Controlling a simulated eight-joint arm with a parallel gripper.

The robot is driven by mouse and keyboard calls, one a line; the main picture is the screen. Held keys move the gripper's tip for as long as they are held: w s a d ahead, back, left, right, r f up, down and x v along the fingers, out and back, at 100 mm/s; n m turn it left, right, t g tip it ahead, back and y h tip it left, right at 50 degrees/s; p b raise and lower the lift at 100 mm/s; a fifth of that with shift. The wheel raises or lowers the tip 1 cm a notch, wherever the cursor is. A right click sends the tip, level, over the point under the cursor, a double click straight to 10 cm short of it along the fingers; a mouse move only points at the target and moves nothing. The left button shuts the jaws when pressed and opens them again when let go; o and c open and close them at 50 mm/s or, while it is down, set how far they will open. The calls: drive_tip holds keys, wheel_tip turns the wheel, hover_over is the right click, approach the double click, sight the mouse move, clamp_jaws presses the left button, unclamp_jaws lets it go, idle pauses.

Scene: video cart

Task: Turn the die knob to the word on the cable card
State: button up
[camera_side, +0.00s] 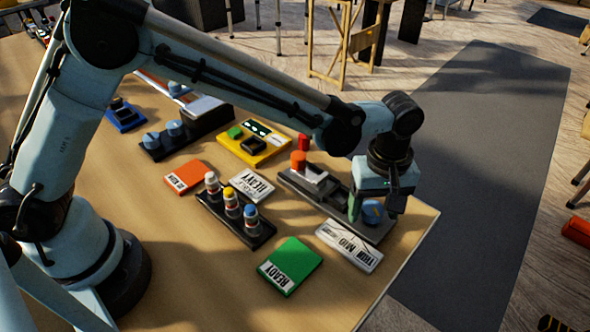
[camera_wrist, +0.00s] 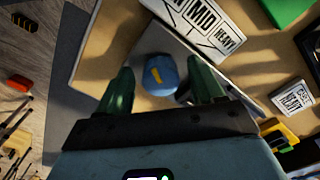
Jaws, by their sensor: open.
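The die knob (camera_side: 372,211) is a round blue knob with a yellow mark, at the near end of a dark grey fixture (camera_side: 333,190). It also shows in the wrist view (camera_wrist: 160,68). A white scale card (camera_side: 348,246) beside it carries lines and words; the wrist view shows MID and HEAVY. A small white card (camera_side: 251,185), which looks like the cable card, reads HEAVY in large letters. My gripper (camera_side: 375,203) is open, pointing down over the knob. In the wrist view the green fingers stand on either side of the knob, with gaps visible. Contact cannot be told.
A tray of bottles (camera_side: 262,236), a green card (camera_side: 290,262) and an orange card (camera_side: 190,172) lie left of the fixture. A yellow block (camera_side: 276,146) sits behind. An orange-topped part (camera_side: 299,160) stands on the fixture. The table's right edge (camera_side: 425,232) is close to the knob.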

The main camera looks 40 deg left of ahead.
drive_tip(key=c, duration=1.1)
drive_tip(key=shift+o, duration=0.2)
drive_tip(key=shift+m, duration=0.3)
drive_tip(key=m, duration=0.4)
drive_tip(key=shift+a+m, duration=0.1)
drive_tip(key=shift+m, duration=0.2)
drive_tip(key=m, duration=0.5)
drive_tip(key=shift+a, duration=0.1)
drive_tip(key=m, duration=0.5)
drive_tip(key=shift+m, duration=0.4)
drive_tip(key=m, duration=0.5)
drive_tip(key=shift+a+m, duration=0.15)
drive_tip(key=shift+m, duration=0.15)
